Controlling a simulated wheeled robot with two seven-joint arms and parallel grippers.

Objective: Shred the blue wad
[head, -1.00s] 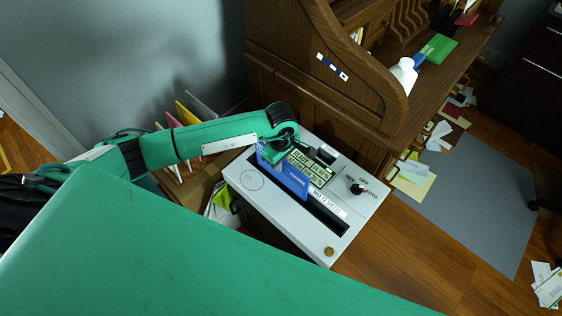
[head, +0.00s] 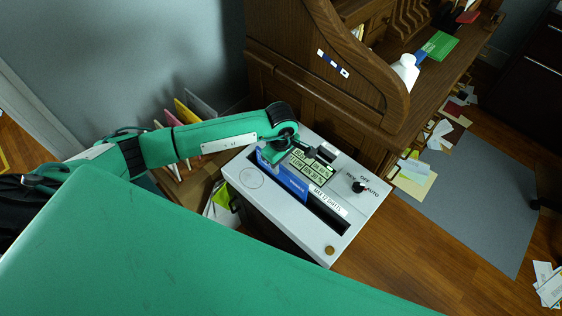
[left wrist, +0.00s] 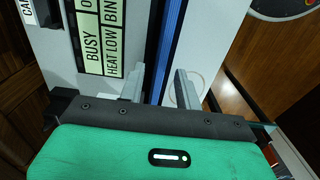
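The blue wad (head: 283,178) looks like a flat blue slab on edge in the slot of the grey shredder (head: 255,208). Its lower part is hidden in the slot. My left gripper (head: 272,155) is over the far left end of the slot, by the wad's end. In the left wrist view the two fingers (left wrist: 158,90) stand apart, one on each side of the blue wad's top edge (left wrist: 169,45), with no clear grip on it. The shredder's dial (head: 358,187) sits near its REV, OFF and AUTO marks. My right gripper is not in view.
A wooden roll-top desk (head: 300,85) stands right behind the shredder. A white bottle (head: 405,70) and a green box (head: 438,45) are on it. Folders (head: 185,112) stand left of the shredder. Papers (head: 413,177) lie on the floor to the right.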

